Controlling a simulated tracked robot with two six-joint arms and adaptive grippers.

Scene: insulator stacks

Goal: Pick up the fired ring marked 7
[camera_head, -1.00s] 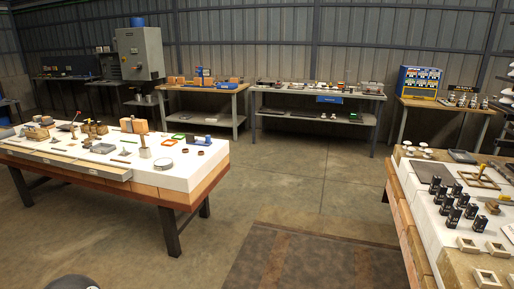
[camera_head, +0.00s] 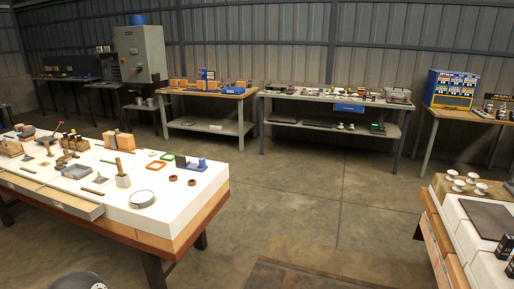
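No ring with a readable 7 shows; any markings are too small to make out. Two small brown rings, one (camera_head: 173,178) and another (camera_head: 192,182), lie on the white top of the left table (camera_head: 205,190), near its right end. A round grey ring-shaped piece (camera_head: 142,199) lies nearer the front edge of that table. I cannot tell whether any of these is the fired ring. Neither of my grippers is in view.
A right table (camera_head: 452,210) carries white mushroom-shaped pieces (camera_head: 467,182) and a dark flat plate (camera_head: 490,217). Benches stand along the back wall, including a wooden-topped one (camera_head: 205,92) and a grey one (camera_head: 335,98). Open concrete floor (camera_head: 290,195) lies between the tables.

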